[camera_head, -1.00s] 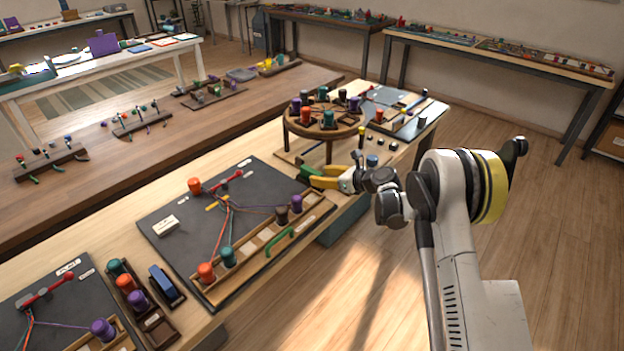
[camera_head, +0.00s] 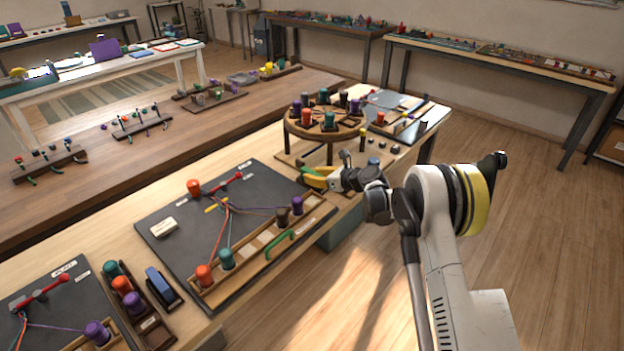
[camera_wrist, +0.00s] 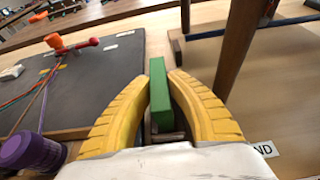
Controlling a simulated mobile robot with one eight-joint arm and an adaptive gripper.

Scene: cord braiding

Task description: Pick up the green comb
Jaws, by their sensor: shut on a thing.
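The green comb (camera_wrist: 160,90) shows in the wrist view as a narrow upright green block between the yellow fingers of my gripper (camera_wrist: 159,78). The fingers are shut on it from both sides. Its lower part is hidden between the fingers, and no teeth can be made out. In the head view my gripper (camera_head: 313,178) is low over the wooden table, just right of the dark braiding board's far corner. Only a little of the green comb shows there at the fingertips. I cannot tell whether it still touches the table.
A round bobbin stand (camera_head: 327,122) on legs rises close behind my gripper. The dark board (camera_head: 180,238) lies to the left, with cords and a wooden rack (camera_head: 262,262) with a green handle. A purple bobbin (camera_wrist: 32,152) is near at lower left in the wrist view.

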